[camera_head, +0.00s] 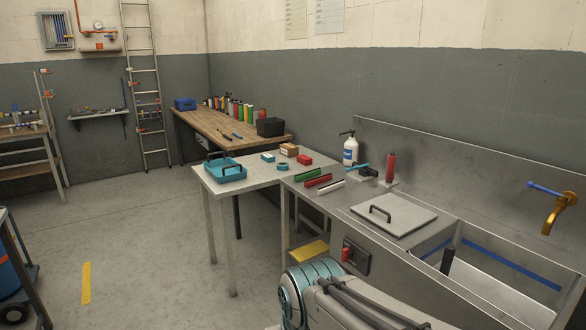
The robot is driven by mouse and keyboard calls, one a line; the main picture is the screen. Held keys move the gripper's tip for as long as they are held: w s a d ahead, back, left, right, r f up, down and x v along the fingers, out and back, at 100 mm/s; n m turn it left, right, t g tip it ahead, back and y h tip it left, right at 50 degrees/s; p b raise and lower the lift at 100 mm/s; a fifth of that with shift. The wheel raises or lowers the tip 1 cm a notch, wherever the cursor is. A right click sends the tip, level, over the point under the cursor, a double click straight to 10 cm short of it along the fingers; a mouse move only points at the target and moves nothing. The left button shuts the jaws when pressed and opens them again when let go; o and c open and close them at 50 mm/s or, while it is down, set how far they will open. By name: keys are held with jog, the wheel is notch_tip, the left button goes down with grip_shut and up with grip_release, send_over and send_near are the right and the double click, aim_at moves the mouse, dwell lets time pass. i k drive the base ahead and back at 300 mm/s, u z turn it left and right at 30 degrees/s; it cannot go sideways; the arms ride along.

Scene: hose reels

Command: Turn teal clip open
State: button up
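I cannot tell for certain which thing is the teal clip. A small teal-blue bar (357,168) sticks out to the left from a black fitting (369,172) at the back of the steel counter. It lies roughly level, and its far details are too small to read. A teal ring (283,167) lies on the light table, with a small teal-and-white box (267,157) behind it. My arm shows at the bottom middle, in front of the sink unit. My gripper is not in view.
A steel sink (490,285) with a brass tap (558,212) is at right, beside a grey lid (394,213). A white bottle (350,151) and red cylinder (390,167) flank the black fitting. A teal tray (226,174) is on the table (238,187).

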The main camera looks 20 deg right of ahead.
aim_at(356, 167)
jog(key=u, duration=0.05)
jog(key=i, duration=2.5)
jog(key=z, duration=1.3)
jog(key=i, duration=0.85)
jog(key=z, duration=1.15)
jog(key=i, duration=0.25)
jog(key=z, duration=0.15)
